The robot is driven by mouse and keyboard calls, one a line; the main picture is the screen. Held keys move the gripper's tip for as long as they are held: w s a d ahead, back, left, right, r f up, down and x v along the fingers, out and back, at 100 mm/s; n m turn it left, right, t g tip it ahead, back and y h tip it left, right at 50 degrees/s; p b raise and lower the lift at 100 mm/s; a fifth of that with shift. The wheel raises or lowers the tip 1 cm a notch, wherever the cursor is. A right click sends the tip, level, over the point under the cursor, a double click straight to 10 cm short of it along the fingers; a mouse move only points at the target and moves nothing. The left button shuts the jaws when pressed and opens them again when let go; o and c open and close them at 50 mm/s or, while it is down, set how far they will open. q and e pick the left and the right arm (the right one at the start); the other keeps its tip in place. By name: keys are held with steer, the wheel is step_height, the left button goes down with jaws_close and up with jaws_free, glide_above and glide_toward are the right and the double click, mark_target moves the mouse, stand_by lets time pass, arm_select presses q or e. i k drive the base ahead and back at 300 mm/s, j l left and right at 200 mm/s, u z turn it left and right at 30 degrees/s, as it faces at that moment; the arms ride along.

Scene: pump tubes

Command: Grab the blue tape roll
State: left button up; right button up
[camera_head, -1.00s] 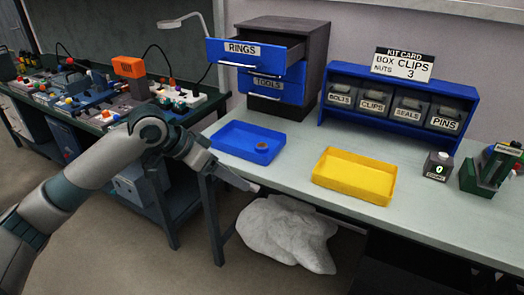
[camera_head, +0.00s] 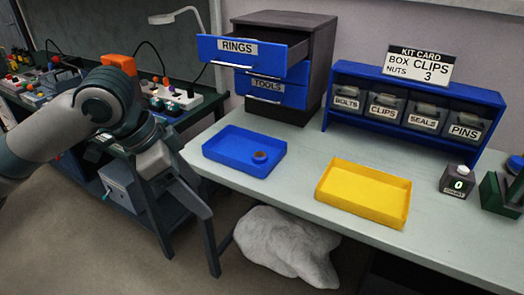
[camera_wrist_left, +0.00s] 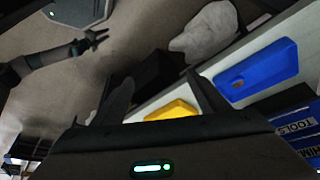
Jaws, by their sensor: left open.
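A yellow tray (camera_head: 362,200) stands right of the blue one. Behind are a drawer cabinet (camera_head: 318,60) with its RINGS drawer (camera_head: 238,52) pulled out and a blue bin rack (camera_head: 345,72). A counter box (camera_head: 457,181) stands at right. A white sack (camera_head: 285,245) lies under the bench.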

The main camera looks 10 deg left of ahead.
mark_target(261, 152)
steer(key=i, duration=1.1)
